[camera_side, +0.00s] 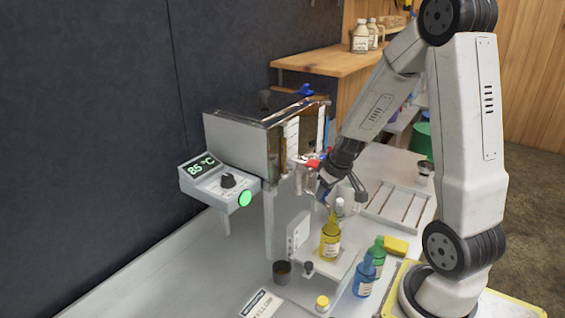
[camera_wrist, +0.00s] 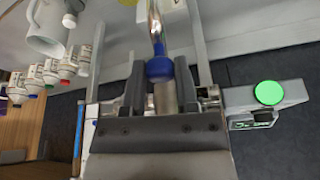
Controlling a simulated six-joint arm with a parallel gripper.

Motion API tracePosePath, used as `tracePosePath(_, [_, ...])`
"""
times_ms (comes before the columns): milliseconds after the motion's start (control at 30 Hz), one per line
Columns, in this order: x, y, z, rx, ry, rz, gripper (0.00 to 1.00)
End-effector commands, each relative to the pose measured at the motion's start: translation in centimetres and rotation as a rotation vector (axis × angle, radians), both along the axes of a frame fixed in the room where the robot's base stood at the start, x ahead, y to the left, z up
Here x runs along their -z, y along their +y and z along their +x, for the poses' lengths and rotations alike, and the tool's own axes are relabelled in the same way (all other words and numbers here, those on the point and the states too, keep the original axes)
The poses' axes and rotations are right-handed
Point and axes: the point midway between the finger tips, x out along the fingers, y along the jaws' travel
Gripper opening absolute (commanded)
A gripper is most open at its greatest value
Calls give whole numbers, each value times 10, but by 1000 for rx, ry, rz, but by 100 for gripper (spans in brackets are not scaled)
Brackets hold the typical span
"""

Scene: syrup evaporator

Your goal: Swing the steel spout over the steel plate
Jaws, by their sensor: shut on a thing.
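The steel spout (camera_wrist: 156,25) runs from the top of the wrist view down to a blue collar (camera_wrist: 159,69), with a grey cylinder below it. My gripper (camera_wrist: 161,85) is shut on this spout, with one dark finger on each side. In the side view my gripper (camera_side: 325,188) is low in front of the evaporator tank (camera_side: 238,143), near a red part, and hides most of the spout. A pale flat plate (camera_side: 345,262) lies below, with a yellow bottle (camera_side: 330,240) standing at it; I cannot tell for sure that this is the steel plate.
A control box (camera_side: 218,182) with a green button and an 85 °C display is left of the tank. Blue (camera_side: 364,277) and green bottles, a yellow sponge (camera_side: 395,246) and a dark cup (camera_side: 282,272) stand around the plate. A slotted tray (camera_side: 395,205) is to the right.

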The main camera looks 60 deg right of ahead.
Motion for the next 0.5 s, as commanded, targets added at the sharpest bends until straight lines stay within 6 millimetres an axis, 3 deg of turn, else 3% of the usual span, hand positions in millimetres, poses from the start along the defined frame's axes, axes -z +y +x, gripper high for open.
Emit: tracePosePath(500, [-1,-13,-3,1,-2,-1,0])
